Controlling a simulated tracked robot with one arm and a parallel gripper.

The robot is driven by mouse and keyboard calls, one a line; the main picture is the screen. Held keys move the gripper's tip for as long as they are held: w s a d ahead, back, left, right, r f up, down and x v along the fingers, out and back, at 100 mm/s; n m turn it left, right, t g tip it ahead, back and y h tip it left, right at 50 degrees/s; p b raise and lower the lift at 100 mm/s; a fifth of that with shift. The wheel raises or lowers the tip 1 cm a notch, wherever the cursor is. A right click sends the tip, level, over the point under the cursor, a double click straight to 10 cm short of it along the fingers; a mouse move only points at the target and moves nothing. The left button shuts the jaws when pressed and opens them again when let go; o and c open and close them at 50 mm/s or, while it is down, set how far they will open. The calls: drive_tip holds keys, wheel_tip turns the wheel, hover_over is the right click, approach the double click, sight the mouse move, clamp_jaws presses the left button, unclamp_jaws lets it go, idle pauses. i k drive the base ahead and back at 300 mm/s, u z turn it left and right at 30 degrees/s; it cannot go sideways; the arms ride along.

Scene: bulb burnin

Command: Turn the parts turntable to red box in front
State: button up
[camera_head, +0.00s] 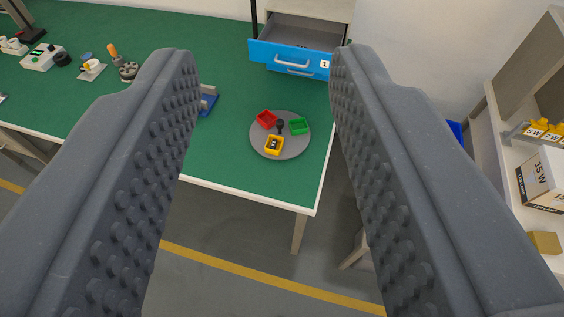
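The parts turntable (261,149) is a round grey disc on the green workbench, near its front right corner. The red box (266,119) sits at the disc's back left. The green box (299,126) is at the right. The yellow box (274,145) is at the front, nearest the bench's front edge, with something small in it. A dark knob (280,126) stands at the disc's middle. My gripper (262,62) is open and empty, its two studded grey fingers wide apart at left and right. The turntable shows between them, well beyond and below, not touched.
A blue drawer (290,58) stands open behind the turntable. A blue item (208,100) lies left of it, partly behind my left finger. Tools and devices (42,57) stand at the bench's far left. A shelf with a 15 W box (540,181) is at the right.

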sight(291, 132)
drive_tip(key=u, duration=0.3)
drive_tip(key=i, duration=0.65)
drive_tip(key=u, duration=0.1)
drive_tip(key=k, duration=0.75)
drive_tip(key=z, duration=0.45)
drive_tip(key=i, duration=1)
drive_tip(key=u, duration=0.05)
